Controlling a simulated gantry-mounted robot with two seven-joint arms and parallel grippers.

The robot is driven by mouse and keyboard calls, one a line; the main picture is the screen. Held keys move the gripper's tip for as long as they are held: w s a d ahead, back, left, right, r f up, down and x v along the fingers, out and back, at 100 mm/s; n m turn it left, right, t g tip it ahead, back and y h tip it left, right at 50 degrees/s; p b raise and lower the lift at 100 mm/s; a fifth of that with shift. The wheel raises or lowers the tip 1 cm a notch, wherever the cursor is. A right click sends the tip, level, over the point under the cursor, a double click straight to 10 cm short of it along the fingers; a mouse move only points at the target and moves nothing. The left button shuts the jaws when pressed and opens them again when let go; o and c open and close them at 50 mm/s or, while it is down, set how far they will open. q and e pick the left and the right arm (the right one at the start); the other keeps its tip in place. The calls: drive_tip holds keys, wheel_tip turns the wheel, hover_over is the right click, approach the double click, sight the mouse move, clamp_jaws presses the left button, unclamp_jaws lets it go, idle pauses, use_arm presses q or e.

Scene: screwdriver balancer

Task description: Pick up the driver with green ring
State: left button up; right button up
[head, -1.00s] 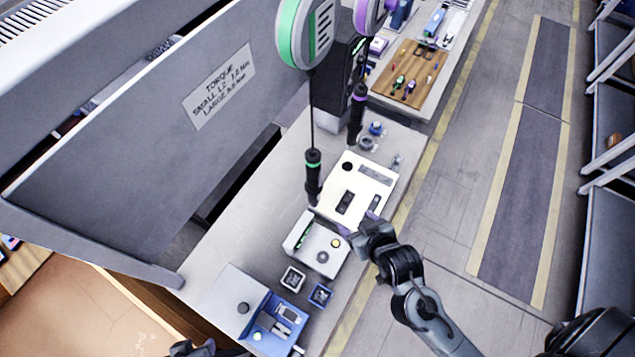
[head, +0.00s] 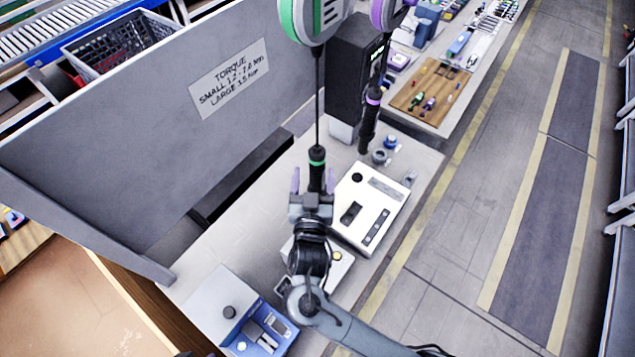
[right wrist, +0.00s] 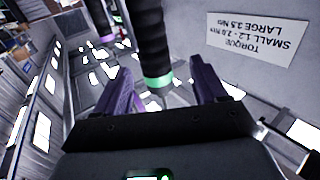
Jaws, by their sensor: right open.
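The driver with the green ring (head: 317,157) hangs upright on a cable from the green balancer reel (head: 308,18). My right gripper (head: 313,182) is open, with its purple fingers either side of the driver in the head view. In the right wrist view, the black grip of this driver (right wrist: 151,40) comes down from the top, its green ring low between the open fingers (right wrist: 163,82). I cannot tell whether a finger touches it. The driver's lower end is hidden by the gripper in the head view. My left gripper is not seen.
The driver with the purple ring (head: 369,122) hangs to the right, near a dark box (head: 350,75). A white fixture (head: 385,190) and a blue-and-grey device (head: 262,325) stand on the bench. A grey panel with a torque label (head: 229,79) rises at the left.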

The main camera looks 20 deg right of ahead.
sight(317, 169)
drive_tip(key=shift+x, duration=0.95)
drive_tip(key=p+x, duration=0.1)
drive_tip(key=x, duration=0.1)
drive_tip(key=p+x, duration=0.1)
drive_tip(key=shift+w+d, duration=0.2)
drive_tip(key=shift+d, duration=0.25)
drive_tip(key=shift+w+d+f, duration=0.15)
drive_tip(key=shift+w+d, duration=0.1)
drive_tip(key=shift+w, duration=0.35)
clamp_jaws()
